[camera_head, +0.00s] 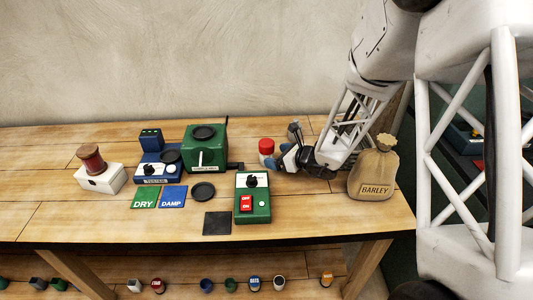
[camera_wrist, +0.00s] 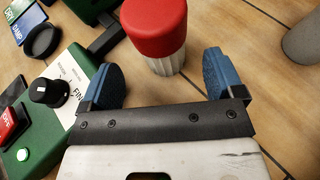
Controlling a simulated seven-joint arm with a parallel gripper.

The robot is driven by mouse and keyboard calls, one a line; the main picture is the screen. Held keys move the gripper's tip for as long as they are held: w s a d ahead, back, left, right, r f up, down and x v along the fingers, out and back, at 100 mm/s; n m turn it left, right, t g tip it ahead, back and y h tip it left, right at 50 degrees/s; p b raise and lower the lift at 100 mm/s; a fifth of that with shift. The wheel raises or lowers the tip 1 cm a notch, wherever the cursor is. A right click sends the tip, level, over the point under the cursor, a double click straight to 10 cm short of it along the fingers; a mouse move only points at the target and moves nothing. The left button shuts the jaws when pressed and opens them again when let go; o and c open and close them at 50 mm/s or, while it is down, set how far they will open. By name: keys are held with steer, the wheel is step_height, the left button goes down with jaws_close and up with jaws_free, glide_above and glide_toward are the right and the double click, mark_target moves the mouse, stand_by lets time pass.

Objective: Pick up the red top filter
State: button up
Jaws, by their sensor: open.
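The filter with the red top (camera_head: 266,145) stands upright on the wooden table, just left of my gripper in the head view. Its body below the red cap is whitish and ribbed. In the wrist view the red top filter (camera_wrist: 155,32) is ahead of my gripper (camera_wrist: 155,80), at the mouth between the two blue fingers. The fingers are spread wide, one on each side of its line, and hold nothing. I see a gap between the filter and both fingers.
A green control box (camera_head: 253,200) with a red switch and black knob stands left of my gripper. A green machine (camera_head: 206,150) is further left. A barley sack (camera_head: 373,172) stands close on the right. A grey cylinder (camera_head: 294,131) is behind my gripper.

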mark_target(267, 153)
steer(key=shift+x, duration=2.55)
steer(key=shift+w, duration=0.1)
steer(key=c, duration=1.1)
steer(key=shift+o, duration=0.2)
steer(key=shift+r, duration=0.15)
step_height(267, 153, up, 28)
